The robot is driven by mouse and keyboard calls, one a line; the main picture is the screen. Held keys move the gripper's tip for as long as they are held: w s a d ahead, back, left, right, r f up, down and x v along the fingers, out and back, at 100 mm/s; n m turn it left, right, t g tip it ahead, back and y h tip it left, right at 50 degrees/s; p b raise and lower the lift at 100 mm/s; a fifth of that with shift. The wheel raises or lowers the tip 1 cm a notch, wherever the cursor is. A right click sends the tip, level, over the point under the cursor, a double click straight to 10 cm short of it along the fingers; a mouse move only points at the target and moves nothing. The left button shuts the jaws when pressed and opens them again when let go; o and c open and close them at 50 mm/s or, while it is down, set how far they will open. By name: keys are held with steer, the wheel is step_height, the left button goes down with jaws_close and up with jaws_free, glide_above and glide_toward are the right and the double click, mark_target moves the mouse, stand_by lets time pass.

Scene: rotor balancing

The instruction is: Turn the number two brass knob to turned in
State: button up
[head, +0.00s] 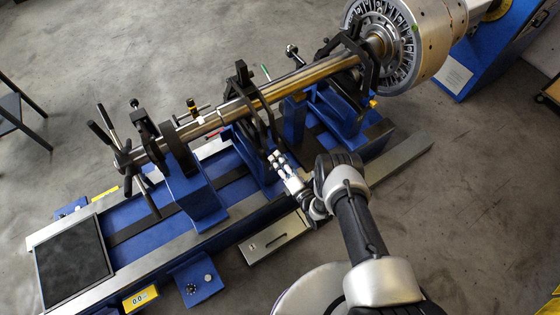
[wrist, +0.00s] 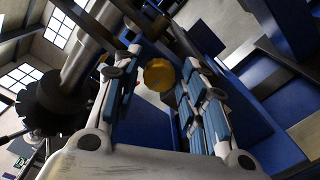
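My gripper (head: 278,160) is beside the middle blue support of the balancing machine in the head view. In the wrist view its two blue-padded fingers (wrist: 161,58) stand apart. A round brass knob (wrist: 160,74) shows in the gap between them, with clear space visible on both sides. I cannot tell how far beyond or between the pads it lies. In the head view this knob is hidden around my gripper. Another small brass knob (head: 373,103) shows on the right-hand support. No number is readable on either knob.
A long steel shaft (head: 265,98) runs above the supports to a large bladed rotor (head: 385,45) at the upper right. Black brackets (head: 250,100) rise close to my gripper. A grey box (head: 276,237) lies along the machine's near side. Open floor is at the right.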

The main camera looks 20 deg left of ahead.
steer(key=shift+o, duration=0.6)
steer(key=v, duration=1.2)
